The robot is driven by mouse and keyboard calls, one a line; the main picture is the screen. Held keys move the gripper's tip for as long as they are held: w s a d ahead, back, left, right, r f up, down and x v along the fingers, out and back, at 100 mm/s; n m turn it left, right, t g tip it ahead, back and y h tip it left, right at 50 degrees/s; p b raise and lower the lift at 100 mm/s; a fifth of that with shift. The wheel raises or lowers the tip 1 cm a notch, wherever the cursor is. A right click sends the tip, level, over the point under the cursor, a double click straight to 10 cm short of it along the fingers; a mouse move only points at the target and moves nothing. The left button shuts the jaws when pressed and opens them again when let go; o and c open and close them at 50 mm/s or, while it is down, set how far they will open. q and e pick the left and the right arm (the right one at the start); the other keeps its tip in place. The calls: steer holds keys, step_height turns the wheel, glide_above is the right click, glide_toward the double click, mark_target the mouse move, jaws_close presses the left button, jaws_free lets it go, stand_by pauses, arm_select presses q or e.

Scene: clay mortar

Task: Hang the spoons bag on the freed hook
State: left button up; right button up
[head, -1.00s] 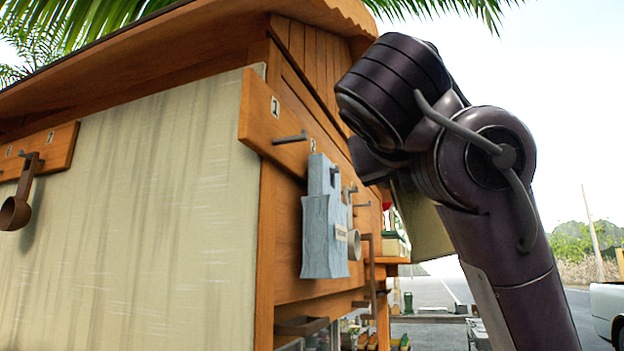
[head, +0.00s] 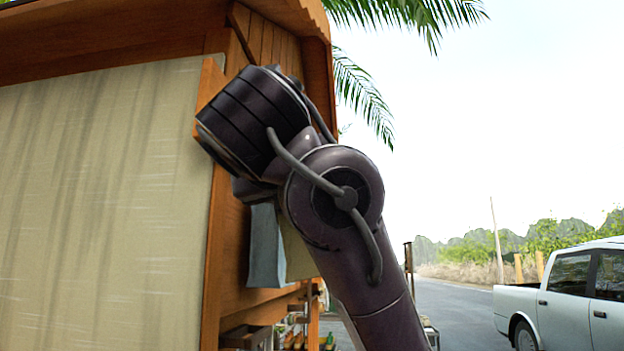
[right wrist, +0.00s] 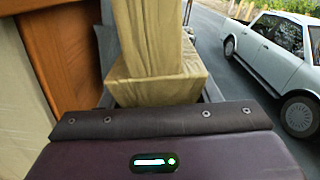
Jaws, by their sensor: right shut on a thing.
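In the right wrist view my right gripper (right wrist: 157,95) is shut on a khaki cloth bag (right wrist: 150,35). No label shows on it, so I cannot tell whether it is the spoons bag. A strip of this bag also shows in the head view (head: 298,252), beside a hanging blue-grey bag (head: 265,250) and partly behind my right arm. The arm hides the gripper in the head view. The hook board (head: 209,82) shows only at its left end. Its hooks are hidden behind the arm, so I cannot see which is free. My left gripper is not in view.
The wooden stall's pale wall panel (head: 100,190) fills the left, with its corner post (head: 212,270) beside the arm. A small shelf (head: 246,337) sticks out low on the stall. Open road lies to the right, with a white pickup (head: 570,295) standing there.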

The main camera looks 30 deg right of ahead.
steer(key=shift+w+a+p, duration=0.7)
steer(key=shift+a+p, duration=0.2)
steer(key=shift+a, duration=0.15)
steer(key=a, duration=0.1)
steer(key=w+a+f+p, duration=0.1)
steer(key=w+a, duration=0.1)
steer(key=shift+w+a+f+p, duration=0.15)
steer(key=shift+f+p, duration=0.15)
steer(key=o, duration=1.2)
steer(key=shift+o, duration=0.2)
